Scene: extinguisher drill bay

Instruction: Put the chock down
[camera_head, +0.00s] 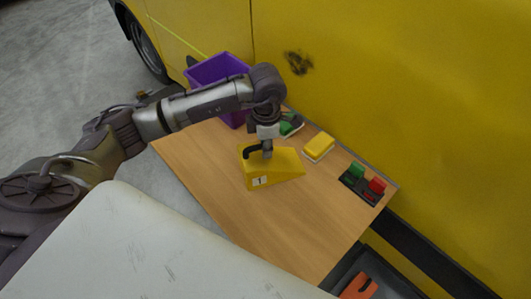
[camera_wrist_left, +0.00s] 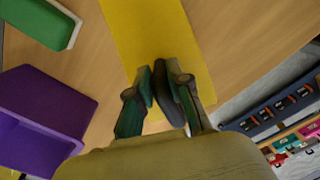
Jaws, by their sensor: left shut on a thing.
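The yellow wedge-shaped chock (camera_head: 284,165) is at the middle of the wooden table (camera_head: 285,232) in the head view, with a small white label on its near side. My left gripper (camera_head: 266,154) reaches it from above and is shut on its upper part. In the left wrist view the fingertips (camera_wrist_left: 169,85) are close together over the yellow chock (camera_wrist_left: 160,35). Whether the chock's underside touches the tabletop cannot be told. My right gripper is in neither view.
A purple bin (camera_head: 215,68) stands at the table's far left. A green-topped block (camera_head: 290,124), a yellow sponge-like block (camera_head: 319,146) and a black holder with green and red pieces (camera_head: 363,184) line the back edge beside the yellow vehicle (camera_head: 400,80). The near tabletop is clear.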

